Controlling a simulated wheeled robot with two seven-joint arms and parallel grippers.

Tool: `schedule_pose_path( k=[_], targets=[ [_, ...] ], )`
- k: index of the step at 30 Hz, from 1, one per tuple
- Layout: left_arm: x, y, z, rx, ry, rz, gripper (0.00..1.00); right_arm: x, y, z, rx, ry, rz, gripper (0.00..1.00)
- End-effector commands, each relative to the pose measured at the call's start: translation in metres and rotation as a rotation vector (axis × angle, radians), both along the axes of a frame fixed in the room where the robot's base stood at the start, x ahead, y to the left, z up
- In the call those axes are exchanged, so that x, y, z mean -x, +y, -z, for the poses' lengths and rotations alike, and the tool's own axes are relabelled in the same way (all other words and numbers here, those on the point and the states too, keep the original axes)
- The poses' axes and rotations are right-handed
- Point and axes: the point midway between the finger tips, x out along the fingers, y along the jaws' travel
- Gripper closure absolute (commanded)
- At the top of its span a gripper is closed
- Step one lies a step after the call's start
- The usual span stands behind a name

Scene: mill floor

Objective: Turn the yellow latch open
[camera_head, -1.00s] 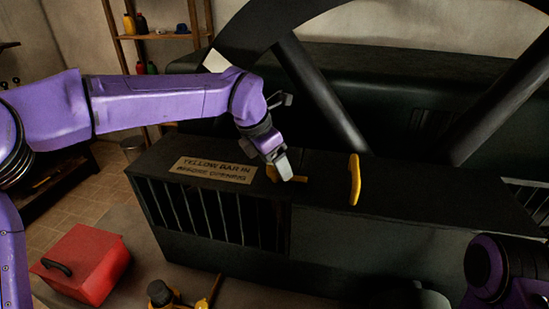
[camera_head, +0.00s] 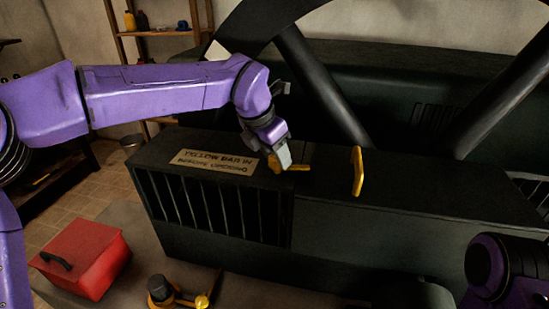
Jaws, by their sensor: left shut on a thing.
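The yellow latch (camera_head: 297,168) is a small bar on top of the long dark housing (camera_head: 390,192), beside the seam between its slatted left part and its plain right part. My left gripper (camera_head: 284,161) reaches down from the upper left and is shut on the latch. Its pale fingers hide the middle of the latch; a short yellow piece shows to their left and the bar end to their right. My right arm shows only as a purple link at the lower right; its gripper is not in view.
A yellow upright handle (camera_head: 357,171) stands right of the latch. A lettered plate (camera_head: 215,163) lies to its left. A big dark spoked wheel (camera_head: 320,85) rises behind. A red box (camera_head: 85,260) and a black-and-yellow object (camera_head: 163,291) sit in front, lower left.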

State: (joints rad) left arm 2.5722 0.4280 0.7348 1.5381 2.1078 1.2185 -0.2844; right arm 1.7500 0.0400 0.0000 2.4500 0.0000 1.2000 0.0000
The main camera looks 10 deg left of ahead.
Motion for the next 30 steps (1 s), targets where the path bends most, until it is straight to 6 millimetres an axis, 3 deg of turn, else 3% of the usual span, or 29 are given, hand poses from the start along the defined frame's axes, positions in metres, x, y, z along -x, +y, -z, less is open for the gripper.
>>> schedule_pose_path(
  k=[3, 12, 30],
  targets=[
    [0.001, -0.002, 0.006, 0.000, 0.000, -0.096, 0.85, 0.000, 0.000, 0.017, 0.000, 0.000, 0.000, 0.57],
    [0.001, -0.003, 0.005, 0.000, 0.000, -0.381, 0.85, 0.000, 0.000, 0.040, 0.000, 0.000, 0.000, 0.57],
    [0.001, -0.007, 0.003, -0.001, 0.001, -0.952, 0.85, 0.000, 0.000, 0.063, 0.000, 0.000, 0.000, 0.57]
  ],
)
